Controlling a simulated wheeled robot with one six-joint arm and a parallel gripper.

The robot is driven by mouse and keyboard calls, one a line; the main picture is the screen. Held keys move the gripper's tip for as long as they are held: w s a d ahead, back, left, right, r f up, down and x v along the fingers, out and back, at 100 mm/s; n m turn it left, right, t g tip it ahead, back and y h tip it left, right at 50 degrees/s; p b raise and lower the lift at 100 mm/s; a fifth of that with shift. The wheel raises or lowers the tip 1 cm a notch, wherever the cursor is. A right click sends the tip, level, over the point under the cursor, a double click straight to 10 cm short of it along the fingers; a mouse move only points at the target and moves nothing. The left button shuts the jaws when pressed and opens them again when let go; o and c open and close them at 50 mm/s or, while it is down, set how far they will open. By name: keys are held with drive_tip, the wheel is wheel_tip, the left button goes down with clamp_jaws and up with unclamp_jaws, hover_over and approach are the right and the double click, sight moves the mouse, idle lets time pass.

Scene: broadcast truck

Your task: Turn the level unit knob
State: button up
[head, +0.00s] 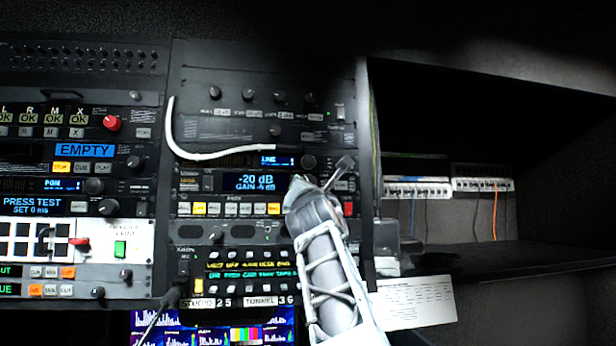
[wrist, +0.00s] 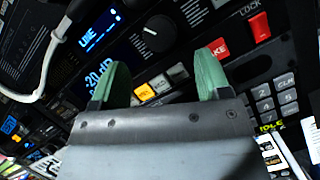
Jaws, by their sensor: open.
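The level unit has a blue-lit display (head: 248,182) reading -20 dB and GAIN -6 dB; part of this display (wrist: 98,76) also shows in the wrist view. Its dark round knob (wrist: 160,33) with a white mark sits right of the display in the wrist view, just beyond my fingertips and roughly between them. In the head view my gripper hides the knob. My gripper (head: 298,183) is in front of the panel; its two green fingers (wrist: 165,62) are apart with nothing between them. I cannot tell the exact gap to the knob.
A white cable (head: 200,156) hangs across the rack at the left. A LINE unit display (head: 277,161) and its knob (head: 308,162) are just above. Lit buttons (head: 274,208) and a red button (head: 348,208) are close below. A dark open bay (head: 450,120) is at the right.

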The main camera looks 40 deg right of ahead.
drive_tip(key=shift+p+x, duration=1.3)
drive_tip(key=shift+x, duration=1.6)
drive_tip(key=c, duration=0.9)
